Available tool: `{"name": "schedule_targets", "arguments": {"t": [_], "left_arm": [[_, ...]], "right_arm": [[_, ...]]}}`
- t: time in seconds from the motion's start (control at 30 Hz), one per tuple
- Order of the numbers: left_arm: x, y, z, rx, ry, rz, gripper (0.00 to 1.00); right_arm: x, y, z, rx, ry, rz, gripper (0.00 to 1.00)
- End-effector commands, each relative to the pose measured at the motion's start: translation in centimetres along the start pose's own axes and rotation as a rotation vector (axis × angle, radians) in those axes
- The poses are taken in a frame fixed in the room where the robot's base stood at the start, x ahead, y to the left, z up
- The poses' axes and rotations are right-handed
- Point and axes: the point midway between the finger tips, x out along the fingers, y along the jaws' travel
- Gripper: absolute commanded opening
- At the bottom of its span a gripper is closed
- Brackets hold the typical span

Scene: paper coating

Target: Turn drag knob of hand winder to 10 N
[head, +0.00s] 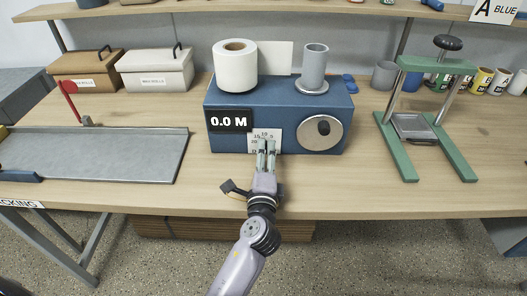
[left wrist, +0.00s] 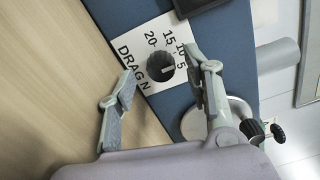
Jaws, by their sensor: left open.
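The hand winder (head: 228,108) is a blue box on the bench, with a display reading 0.0 M and a round metal disc on its front. Its white drag dial plate (head: 257,133) is partly covered by my gripper in the head view. In the left wrist view the black drag knob (left wrist: 159,67) sits on the plate marked DRAG N, with 20, 15, 10 and 5 around it. Its white mark appears to point near the 5. My left gripper (head: 266,145) is open in front of the dial, with one finger to each side of the knob. My right gripper is out of view.
A white roll (head: 235,68) and a grey cylinder (head: 314,66) stand on the winder. A green-framed press (head: 400,150) stands to the right. A grey board (head: 110,152) with a red-handled arm lies to the left. Bench between is clear.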

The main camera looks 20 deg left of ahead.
Motion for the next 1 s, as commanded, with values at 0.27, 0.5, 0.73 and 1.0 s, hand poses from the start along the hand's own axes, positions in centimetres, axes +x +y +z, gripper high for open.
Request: {"name": "schedule_targets", "arguments": {"t": [0.27, 0.5, 0.73, 1.0], "left_arm": [[-6.1, 0.1, 0.0, -0.002, 0.0, 0.005, 0.46], [-9.3, 0.0, 0.0, -0.001, 0.0, 0.002, 0.46], [-9.9, -0.1, 0.1, -0.001, -0.002, 0.0, 0.46], [-9.9, 0.0, 0.0, -0.001, -0.001, 0.0, 0.46]], "right_arm": [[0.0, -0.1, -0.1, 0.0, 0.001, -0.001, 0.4], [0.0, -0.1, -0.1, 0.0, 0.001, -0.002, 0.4], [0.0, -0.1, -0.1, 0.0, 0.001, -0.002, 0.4], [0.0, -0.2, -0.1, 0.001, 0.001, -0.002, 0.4]]}}
